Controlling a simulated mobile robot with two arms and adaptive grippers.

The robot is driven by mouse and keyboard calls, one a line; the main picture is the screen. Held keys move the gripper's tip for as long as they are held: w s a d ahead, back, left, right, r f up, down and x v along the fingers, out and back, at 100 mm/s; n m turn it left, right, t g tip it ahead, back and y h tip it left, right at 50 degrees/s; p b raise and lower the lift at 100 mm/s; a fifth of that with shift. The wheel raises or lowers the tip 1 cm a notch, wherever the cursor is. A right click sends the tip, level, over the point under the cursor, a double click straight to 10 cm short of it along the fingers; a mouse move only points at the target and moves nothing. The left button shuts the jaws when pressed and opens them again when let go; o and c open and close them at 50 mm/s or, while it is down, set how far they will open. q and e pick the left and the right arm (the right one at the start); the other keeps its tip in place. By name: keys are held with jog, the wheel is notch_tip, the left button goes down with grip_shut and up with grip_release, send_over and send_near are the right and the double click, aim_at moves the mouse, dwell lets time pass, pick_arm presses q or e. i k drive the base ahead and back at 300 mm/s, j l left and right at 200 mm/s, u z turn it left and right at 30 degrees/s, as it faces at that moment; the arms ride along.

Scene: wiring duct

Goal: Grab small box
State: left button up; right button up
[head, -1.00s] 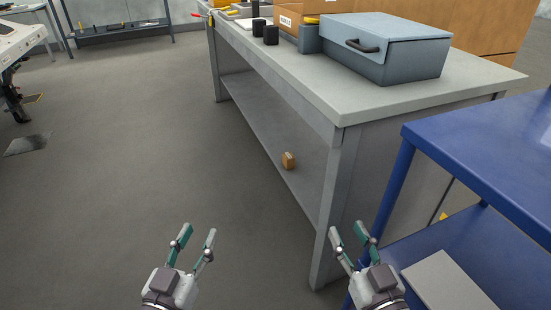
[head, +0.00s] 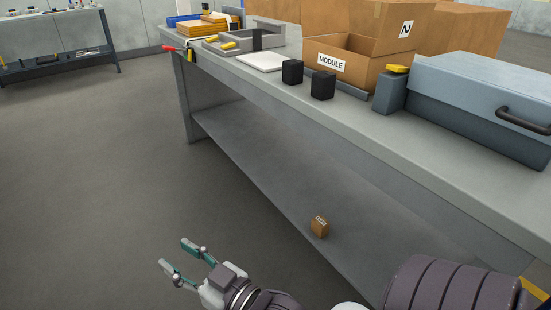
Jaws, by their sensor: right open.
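A small brown cardboard box (head: 319,227) with a pale label sits on the lower shelf of the grey workbench, close to the shelf's front edge. My right gripper (head: 173,253) is open and empty, its fingers pointing left. It is to the left of the small box and apart from it, in front of the bench. My left gripper is outside the view.
The workbench top (head: 245,75) holds a grey-blue case (head: 480,100), a box labelled MODULE (head: 335,63), and black blocks (head: 322,85). The lower shelf (head: 270,160) is otherwise bare. Open floor (head: 90,160) lies to the left.

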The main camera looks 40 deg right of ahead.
aim_at(319, 226)
jog(key=i+j+z, duration=0.1)
jog(key=i+z, duration=0.15)
jog(key=i, duration=0.25)
jog(key=i+j+z, duration=0.15)
jog(key=i+z, duration=0.15)
jog(key=i, duration=0.2)
